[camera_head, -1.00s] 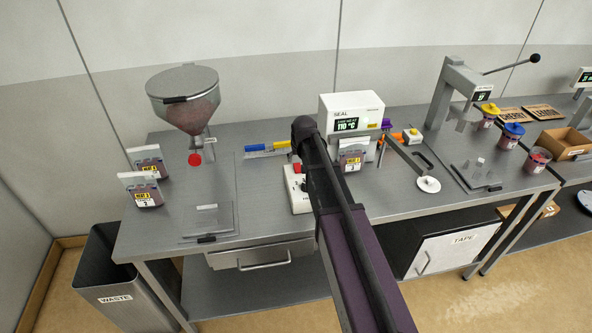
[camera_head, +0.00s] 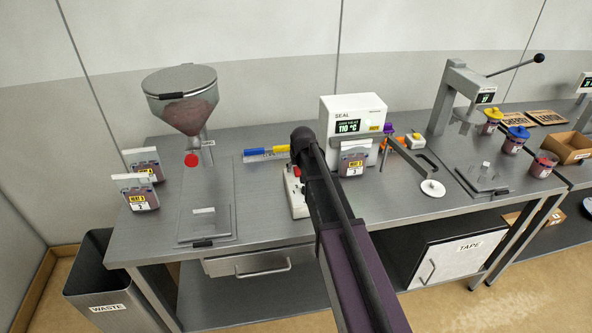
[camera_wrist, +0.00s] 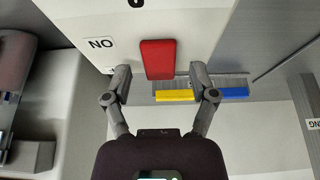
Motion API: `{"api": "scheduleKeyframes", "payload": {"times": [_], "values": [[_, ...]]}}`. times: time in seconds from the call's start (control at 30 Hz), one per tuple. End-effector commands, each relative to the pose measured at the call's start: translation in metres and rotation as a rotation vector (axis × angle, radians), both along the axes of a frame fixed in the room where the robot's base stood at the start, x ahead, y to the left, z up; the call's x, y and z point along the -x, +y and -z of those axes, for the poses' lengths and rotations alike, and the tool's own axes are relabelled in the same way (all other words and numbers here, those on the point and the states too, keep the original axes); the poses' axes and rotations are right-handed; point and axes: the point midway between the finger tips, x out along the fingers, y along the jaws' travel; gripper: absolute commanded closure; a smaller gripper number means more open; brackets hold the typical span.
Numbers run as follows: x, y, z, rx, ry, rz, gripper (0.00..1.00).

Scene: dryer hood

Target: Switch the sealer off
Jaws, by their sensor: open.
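The sealer (camera_head: 352,112) is a white box marked SEAL in the head view, its display lit and reading 110 °C. A white switch box (camera_head: 296,197) stands on the bench in front and to its left, partly hidden by my arm. In the wrist view this white panel (camera_wrist: 180,25) carries a red rectangular switch (camera_wrist: 158,60) beside an upside-down ON label (camera_wrist: 99,43). My gripper (camera_wrist: 160,82) is open, its fingertips on either side of the red switch in the picture. I cannot tell whether they touch anything. The gripper is largely hidden in the head view (camera_head: 300,165).
A blue and yellow pen-like item (camera_head: 266,150) lies behind the switch box. A pouch (camera_head: 352,160) stands before the sealer. A hopper (camera_head: 184,100) and pouches (camera_head: 142,165) are at left. A press (camera_head: 455,95) and jars stand at right.

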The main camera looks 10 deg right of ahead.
Motion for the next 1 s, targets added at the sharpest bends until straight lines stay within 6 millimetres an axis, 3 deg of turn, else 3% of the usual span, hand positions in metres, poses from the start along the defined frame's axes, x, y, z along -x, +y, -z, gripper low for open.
{"api": "scheduleKeyframes", "payload": {"times": [0.17,0.4,0.67,1.0], "values": [[0.0,-0.0002,-0.0002,0.0,0.0,0.0,0.29],[0.0001,-0.0003,-0.0002,0.0,0.0,0.0,1.0],[-0.0016,-0.0004,-0.0007,0.0,0.016,0.001,1.0],[-0.0088,-0.0004,-0.0008,-0.001,0.194,0.001,1.0]]}}
